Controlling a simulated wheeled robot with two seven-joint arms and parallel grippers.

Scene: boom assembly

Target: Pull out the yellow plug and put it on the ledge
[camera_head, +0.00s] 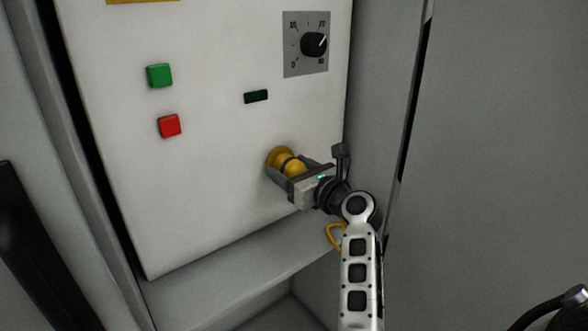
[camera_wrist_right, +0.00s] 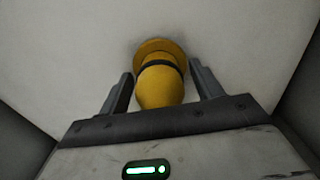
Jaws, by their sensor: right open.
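The yellow plug (camera_head: 291,167) sits in the lower right of the white panel, its round yellow flange against the panel face. My right gripper (camera_head: 285,176) is in front of it with its fingers on either side of the plug. In the right wrist view the plug (camera_wrist_right: 160,82) has a dark band and stands between the two open fingers (camera_wrist_right: 161,88), with a gap visible on both sides. The grey ledge (camera_head: 215,272) runs below the panel. A yellow cable (camera_head: 335,236) hangs below my right gripper. My left gripper is not in view.
The panel (camera_head: 200,180) carries a green button (camera_head: 159,75), a red button (camera_head: 169,125), a small dark display (camera_head: 256,96) and a dial (camera_head: 314,43). A grey side wall stands close to the right of the plug.

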